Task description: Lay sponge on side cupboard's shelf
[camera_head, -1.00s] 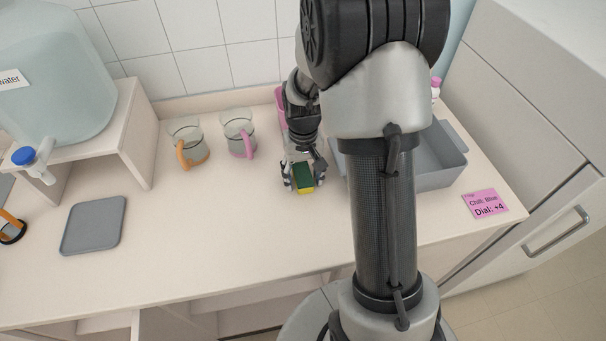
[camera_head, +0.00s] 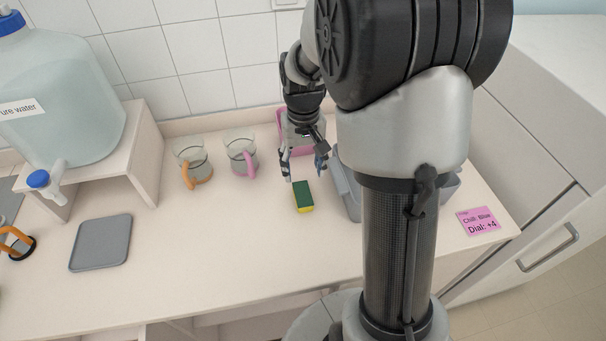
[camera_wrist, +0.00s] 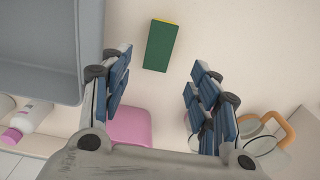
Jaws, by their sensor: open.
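The sponge (camera_head: 303,197), green on top with a yellow layer below, lies flat on the counter in the head view. It also shows in the wrist view (camera_wrist: 159,46), ahead of the open fingers and apart from them. My gripper (camera_head: 304,172) is open and empty, raised a little behind the sponge. In the wrist view its fingers (camera_wrist: 160,88) are spread wide with nothing between them. The side cupboard's shelf cannot be made out clearly; openings under the counter (camera_head: 270,325) show at the bottom of the head view.
A grey bin (camera_head: 347,190) stands right of the sponge, partly hidden by my arm. Two beakers with orange (camera_head: 195,172) and pink (camera_head: 243,160) handles stand to the left. The counter's front middle is clear.

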